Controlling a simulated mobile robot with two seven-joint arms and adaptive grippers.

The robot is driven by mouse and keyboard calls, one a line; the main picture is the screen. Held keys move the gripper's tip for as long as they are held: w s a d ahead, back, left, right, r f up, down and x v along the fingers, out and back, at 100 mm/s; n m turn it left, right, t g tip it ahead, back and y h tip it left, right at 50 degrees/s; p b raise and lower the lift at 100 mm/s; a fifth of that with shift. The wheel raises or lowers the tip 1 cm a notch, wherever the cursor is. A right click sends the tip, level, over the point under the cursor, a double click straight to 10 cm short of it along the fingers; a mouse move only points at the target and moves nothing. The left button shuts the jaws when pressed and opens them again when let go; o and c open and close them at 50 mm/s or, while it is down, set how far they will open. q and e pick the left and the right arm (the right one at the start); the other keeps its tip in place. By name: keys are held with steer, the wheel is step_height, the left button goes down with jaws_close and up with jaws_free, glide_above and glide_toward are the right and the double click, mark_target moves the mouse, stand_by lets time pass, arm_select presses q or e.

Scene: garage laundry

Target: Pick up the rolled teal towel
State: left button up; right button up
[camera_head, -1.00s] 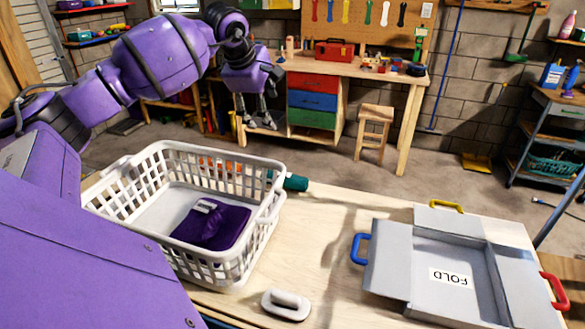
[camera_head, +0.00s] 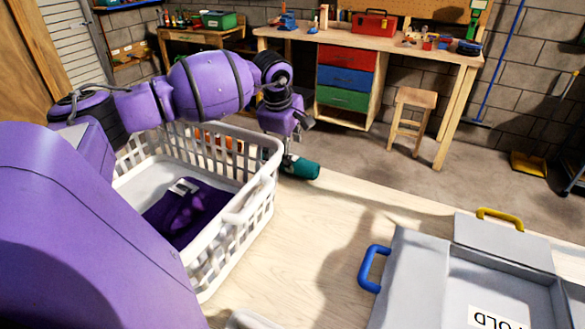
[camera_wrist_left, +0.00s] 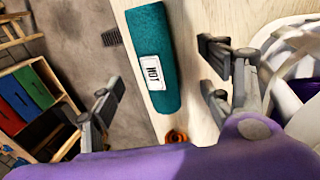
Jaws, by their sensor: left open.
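The rolled teal towel (camera_head: 302,169) lies on the light wooden table, just behind the white laundry basket's far right corner. In the left wrist view the towel (camera_wrist_left: 153,50) shows as a long roll with a white "HOT" label. My left gripper (camera_head: 285,160) is above the table at the towel's left end, partly hiding it. In the wrist view my left gripper (camera_wrist_left: 160,100) is open, with the towel between its spread fingers and apart from both. My right gripper is not in view.
The white basket (camera_head: 262,200) holds a folded purple cloth (camera_head: 185,215) and stands close to my left gripper. A grey folding board (camera_head: 425,270) with coloured handles lies at the right. The table between them is clear. An orange item (camera_wrist_left: 176,136) lies near the towel.

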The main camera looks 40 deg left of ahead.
arm_select(q)
steer(key=shift+x, duration=0.85)
steer(key=p+x, duration=0.1)
steer(key=x, duration=0.3)
steer(key=shift+w+a+f, duration=0.2)
steer(key=shift+w, duration=0.05)
steer(key=shift+f, duration=0.2)
steer(key=shift+r, duration=0.1)
steer(key=c, duration=1.4)
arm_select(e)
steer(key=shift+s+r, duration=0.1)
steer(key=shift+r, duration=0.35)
